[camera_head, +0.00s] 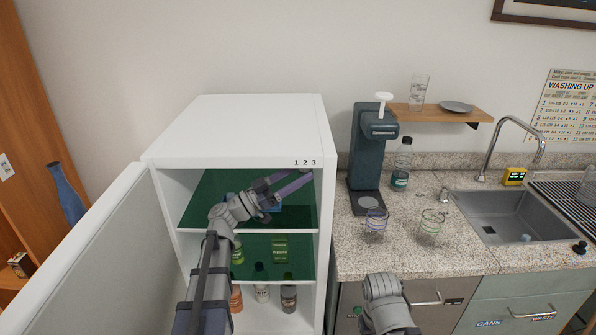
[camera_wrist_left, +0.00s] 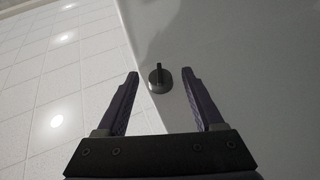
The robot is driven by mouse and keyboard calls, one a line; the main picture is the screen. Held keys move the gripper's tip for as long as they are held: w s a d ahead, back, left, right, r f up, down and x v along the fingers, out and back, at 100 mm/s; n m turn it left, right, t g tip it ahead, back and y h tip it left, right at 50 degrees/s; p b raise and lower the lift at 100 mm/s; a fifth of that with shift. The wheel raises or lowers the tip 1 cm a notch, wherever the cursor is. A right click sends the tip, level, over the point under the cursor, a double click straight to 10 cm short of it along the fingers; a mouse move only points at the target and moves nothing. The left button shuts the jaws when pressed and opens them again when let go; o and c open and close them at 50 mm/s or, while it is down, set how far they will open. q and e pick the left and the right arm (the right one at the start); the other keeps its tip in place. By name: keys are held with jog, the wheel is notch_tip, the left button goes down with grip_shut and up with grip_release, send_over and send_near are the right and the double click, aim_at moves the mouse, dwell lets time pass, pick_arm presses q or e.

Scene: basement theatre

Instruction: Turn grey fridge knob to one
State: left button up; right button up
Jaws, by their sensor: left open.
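The white fridge (camera_head: 235,130) stands open, with the numbers 1 2 3 (camera_head: 305,162) on its top front edge at the right. The grey knob (camera_wrist_left: 158,78) shows in the left wrist view as a dark round base with a narrow upright grip, on a pale surface. It is hidden in the head view. My left gripper (camera_head: 299,175) is inside the fridge's upper compartment, below the numbers. Its two purple fingers are open, one on each side of the knob in the left wrist view (camera_wrist_left: 160,73), apparently not touching it. Which number the knob points to cannot be told.
The fridge door (camera_head: 95,260) is swung open to the left. Green shelves (camera_head: 200,200) hold bottles (camera_head: 288,295) and a green carton (camera_head: 280,248) below my left arm. A counter (camera_head: 345,250) with a coffee machine (camera_head: 367,150) and sink (camera_head: 505,220) stands right.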

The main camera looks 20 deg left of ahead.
pick_arm(q)
grip_shut()
dwell(0.6)
